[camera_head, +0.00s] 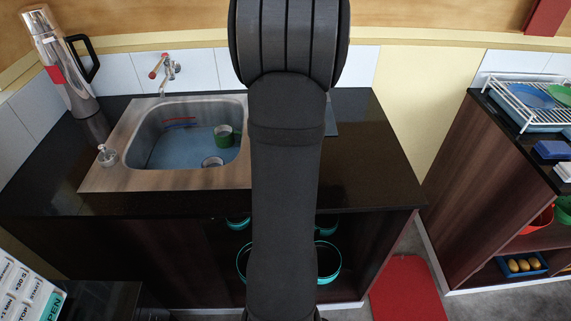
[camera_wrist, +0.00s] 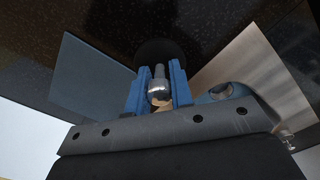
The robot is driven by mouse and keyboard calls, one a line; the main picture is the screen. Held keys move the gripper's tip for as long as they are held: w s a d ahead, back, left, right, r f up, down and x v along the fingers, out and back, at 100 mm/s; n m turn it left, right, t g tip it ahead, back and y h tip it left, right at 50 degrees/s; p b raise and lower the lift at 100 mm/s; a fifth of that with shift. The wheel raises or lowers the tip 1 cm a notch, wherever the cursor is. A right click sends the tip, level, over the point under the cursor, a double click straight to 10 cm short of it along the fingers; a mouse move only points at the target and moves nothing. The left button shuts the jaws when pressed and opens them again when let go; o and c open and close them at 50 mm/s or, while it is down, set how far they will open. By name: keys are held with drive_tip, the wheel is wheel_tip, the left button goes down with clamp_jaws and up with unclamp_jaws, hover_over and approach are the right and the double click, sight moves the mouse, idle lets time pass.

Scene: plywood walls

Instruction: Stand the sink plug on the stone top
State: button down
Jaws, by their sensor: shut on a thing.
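My gripper (camera_wrist: 158,88) shows in the wrist view with its two blue fingers closed on the sink plug. The plug has a shiny metal knob and stem (camera_wrist: 159,88) between the fingers and a dark round disc (camera_wrist: 160,50) beyond them. The disc faces the dark speckled stone top (camera_wrist: 110,35); I cannot tell whether it touches it. In the head view my arm hides the gripper and the plug. The stone top (camera_head: 375,170) runs around the sink there.
A flat grey-blue square (camera_wrist: 95,80) lies on the stone.

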drive_tip(key=s+d+r+m, duration=0.1)
drive_tip(key=s+d+r, duration=0.1)
drive_tip(key=s+d, duration=0.6)
drive_tip(key=w+a+f, duration=0.1)
drive_tip(key=a+f, duration=0.1)
drive_tip(key=a, duration=0.1)
drive_tip(key=w+a+f, duration=0.2)
drive_tip(key=a, duration=0.2)
drive_tip(key=w+a+f, duration=0.1)
drive_tip(key=a+f, duration=0.2)
drive_tip(key=a, duration=0.1)
drive_tip(key=shift+w+a, duration=0.1)
drive_tip(key=shift+w, duration=0.25)
drive_tip(key=shift+f, duration=2.05)
drive_tip(key=shift+f, duration=0.2)
drive_tip(key=c, duration=1.3)
unclamp_jaws()
drive_tip(key=shift+r, duration=0.1)
wheel_tip(320, 180, up, 12)
drive_tip(key=shift+r, duration=0.1)
